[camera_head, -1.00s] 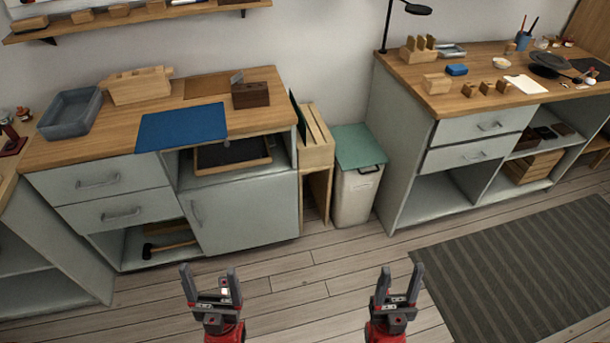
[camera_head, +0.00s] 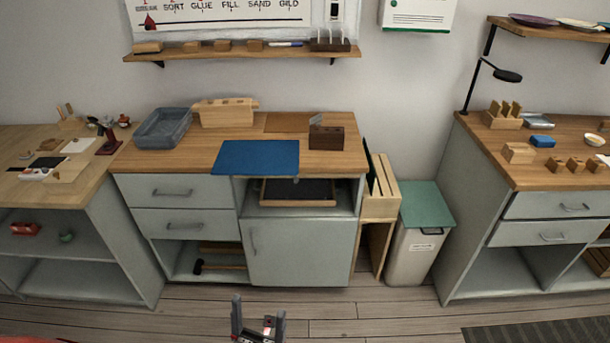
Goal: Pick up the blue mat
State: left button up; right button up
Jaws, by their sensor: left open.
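The blue mat (camera_head: 257,157) lies flat on the wooden top of the middle cabinet. Its front edge reaches the front edge of the counter, above the open shelf. My left gripper (camera_head: 258,318) is at the bottom of the head view, open and empty. It is in front of the cabinet and well apart from the mat. My right gripper is not in the head view.
On the same counter (camera_head: 190,158) are a grey tray (camera_head: 163,128), a wooden block rack (camera_head: 226,112), a brown mat and a dark wooden block (camera_head: 326,137). A bin with a green lid (camera_head: 424,207) stands right of the cabinet. Floor shows in front.

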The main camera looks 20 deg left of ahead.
aim_at(246, 158)
jog(key=i+j+u, duration=0.25)
jog(key=i+j, duration=0.15)
jog(key=i+j+u, duration=0.25)
jog(key=i+j, duration=0.15)
